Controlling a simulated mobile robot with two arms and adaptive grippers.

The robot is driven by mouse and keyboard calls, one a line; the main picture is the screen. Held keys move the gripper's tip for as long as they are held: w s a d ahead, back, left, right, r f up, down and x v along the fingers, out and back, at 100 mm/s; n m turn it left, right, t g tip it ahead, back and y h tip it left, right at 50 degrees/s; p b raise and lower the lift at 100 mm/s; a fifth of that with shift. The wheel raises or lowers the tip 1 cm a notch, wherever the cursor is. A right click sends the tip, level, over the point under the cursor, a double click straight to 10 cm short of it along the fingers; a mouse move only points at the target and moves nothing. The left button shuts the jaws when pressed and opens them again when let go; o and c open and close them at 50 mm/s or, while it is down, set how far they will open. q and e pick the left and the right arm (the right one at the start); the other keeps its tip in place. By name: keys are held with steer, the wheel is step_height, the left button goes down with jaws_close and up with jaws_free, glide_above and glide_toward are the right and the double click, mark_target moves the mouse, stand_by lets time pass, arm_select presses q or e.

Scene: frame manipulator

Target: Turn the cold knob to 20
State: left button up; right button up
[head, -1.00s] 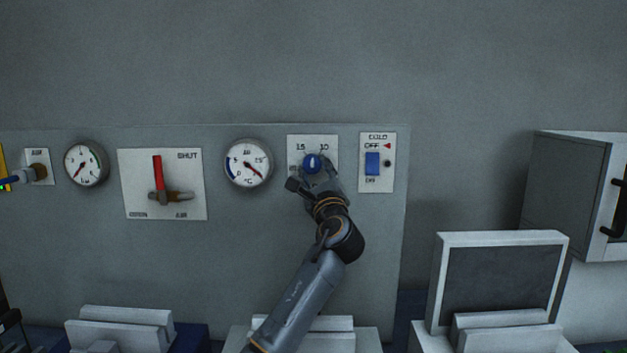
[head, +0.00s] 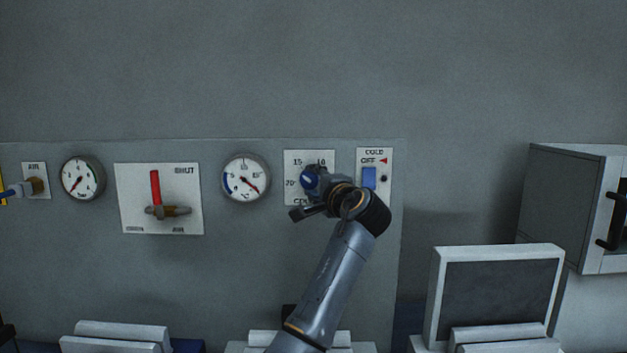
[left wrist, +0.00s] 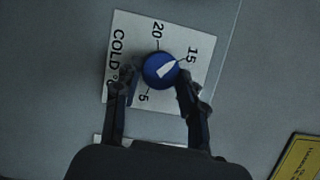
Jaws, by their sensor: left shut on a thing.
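The cold knob (head: 308,178) is a round blue knob with a white pointer mark, set on a white dial plate (head: 293,160) on the grey panel. In the left wrist view the knob (left wrist: 158,64) has its pointer aimed close to the 15 mark. The 20 and 5 labels show there too; a finger hides the 10 area. My left gripper (left wrist: 157,80) is shut on the knob, one finger on each side. In the head view my left gripper (head: 316,188) covers the knob's right side and part of the plate.
A thermometer gauge (head: 246,177) is left of the dial plate. A blue cold switch (head: 369,178) is close on its right, by my wrist. Further left are a red-handled valve (head: 156,187) and a pressure gauge (head: 82,178). A grey cabinet (head: 566,200) is at the right.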

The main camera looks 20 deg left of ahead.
arm_select(q)
steer(key=n+h+p, duration=0.1)
steer(key=n, duration=0.1)
steer(key=r+n+g+p, duration=0.1)
steer(key=n, duration=0.1)
steer(key=shift+n+h, duration=0.4)
steer(key=n+h+p, duration=0.2)
steer(key=n, duration=0.1)
steer(key=shift+a+r+n+g, duration=0.1)
steer(key=shift+a+n+g, duration=0.05)
steer(key=shift+n+g, duration=0.15)
stand_by(0.3)
steer(key=o, duration=1)
steer(key=shift+c, duration=0.2)
steer(key=shift+o, duration=1)
steer(key=v, duration=1.2)
